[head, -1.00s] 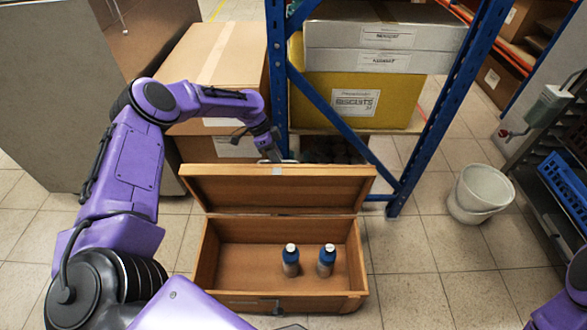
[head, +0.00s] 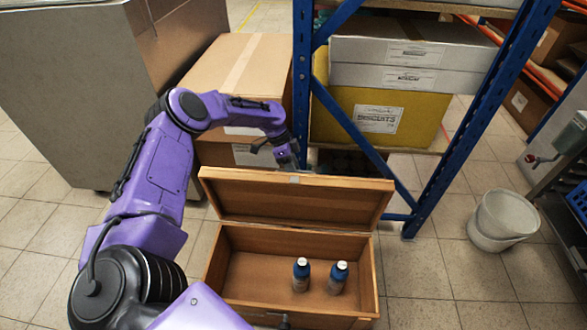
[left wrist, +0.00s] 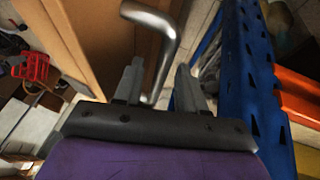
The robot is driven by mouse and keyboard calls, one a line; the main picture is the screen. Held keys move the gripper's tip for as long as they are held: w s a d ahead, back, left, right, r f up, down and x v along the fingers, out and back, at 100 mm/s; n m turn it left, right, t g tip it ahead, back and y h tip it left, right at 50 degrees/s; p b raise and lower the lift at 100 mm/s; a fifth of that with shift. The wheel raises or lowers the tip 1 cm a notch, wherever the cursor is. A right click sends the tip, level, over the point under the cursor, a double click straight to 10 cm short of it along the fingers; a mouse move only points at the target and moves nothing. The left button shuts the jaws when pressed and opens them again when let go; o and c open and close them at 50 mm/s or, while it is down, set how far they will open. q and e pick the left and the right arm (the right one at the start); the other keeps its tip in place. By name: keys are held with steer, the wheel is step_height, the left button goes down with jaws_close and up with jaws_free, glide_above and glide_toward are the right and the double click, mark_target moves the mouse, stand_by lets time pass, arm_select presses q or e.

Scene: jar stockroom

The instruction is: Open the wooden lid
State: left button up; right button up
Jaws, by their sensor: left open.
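The wooden box (head: 228,270) stands on the floor at the lower middle of the head view. Its wooden lid (head: 300,203) is raised at the back, its inner face toward me. My left gripper (head: 290,158) is just behind the lid's top edge, its fingers largely hidden. In the left wrist view my left gripper (left wrist: 158,85) is open, with a bent metal handle (left wrist: 158,25) running down between and beyond the fingers. Contact cannot be told. My right gripper is not in view.
Two blue bottles with white caps (head: 301,274) (head: 338,277) stand inside the box. A blue rack (head: 300,85) holding boxes and a large cardboard box (head: 235,70) are behind the lid. A white bucket (head: 500,218) is at right; the floor between is clear.

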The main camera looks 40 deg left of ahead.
arm_select(q)
steer(key=p+v, duration=0.1)
steer(key=v, duration=0.9)
steer(key=shift+a+r, duration=0.15)
steer(key=shift+r, duration=0.05)
